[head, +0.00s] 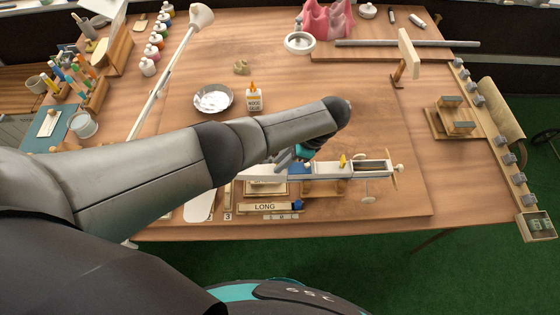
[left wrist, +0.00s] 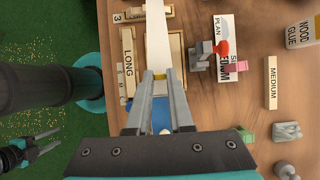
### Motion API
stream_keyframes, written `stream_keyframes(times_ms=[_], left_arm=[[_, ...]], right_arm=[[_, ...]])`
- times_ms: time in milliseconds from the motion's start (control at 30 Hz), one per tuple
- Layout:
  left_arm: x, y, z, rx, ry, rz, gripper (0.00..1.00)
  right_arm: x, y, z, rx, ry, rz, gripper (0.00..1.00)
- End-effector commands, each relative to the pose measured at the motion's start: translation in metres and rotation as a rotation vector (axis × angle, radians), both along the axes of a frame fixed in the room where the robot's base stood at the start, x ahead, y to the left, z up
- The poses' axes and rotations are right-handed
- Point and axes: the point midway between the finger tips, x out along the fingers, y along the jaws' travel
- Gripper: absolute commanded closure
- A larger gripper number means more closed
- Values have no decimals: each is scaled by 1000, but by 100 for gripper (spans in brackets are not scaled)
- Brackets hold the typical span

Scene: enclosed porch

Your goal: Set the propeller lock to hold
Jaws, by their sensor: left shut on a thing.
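The model plane (head: 325,169) lies along the near middle of the board, its propeller (head: 395,176) at the right end. A small yellow lever (head: 343,160) stands up on its body near that end; I cannot read its setting. My left gripper (left wrist: 160,76) is shut on the plane's pale, narrow body (left wrist: 158,40), left of the blue section (head: 298,168). A yellow bit shows between the fingertips. In the head view, my arm hides part of the plane. My right gripper (left wrist: 46,145) is open and empty over the green floor in the left wrist view.
A block marked LONG (head: 265,207) lies close to the plane on the near side. Glue (head: 254,97) and a dish (head: 212,98) stand behind my arm. A T-shaped stand (head: 404,65) rises at the back right. The board right of the propeller is clear.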

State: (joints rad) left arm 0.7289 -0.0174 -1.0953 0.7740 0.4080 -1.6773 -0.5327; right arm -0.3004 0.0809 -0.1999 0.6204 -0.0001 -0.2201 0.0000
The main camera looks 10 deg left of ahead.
Motion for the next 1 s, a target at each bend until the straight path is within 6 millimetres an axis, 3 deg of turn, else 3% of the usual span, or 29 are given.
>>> stream_keyframes(times_ms=[300, 333, 600, 867, 1000], left_arm=[[-1, 0, 0, 2, 2, 0, 100], [-1, 0, -1, 2, 2, 0, 79], [-1, 0, 0, 2, 2, 0, 50], [0, 0, 1, 1, 1, 0, 50], [2, -6, 11, 0, 0, -1, 50]], right_arm=[[0, 0, 0, 0, 0, 0, 50], [0, 0, 0, 0, 0, 0, 50], [0, 0, 0, 0, -1, 0, 50], [0, 1, 0, 0, -1, 0, 50], [1, 1, 3, 1, -1, 0, 50]])
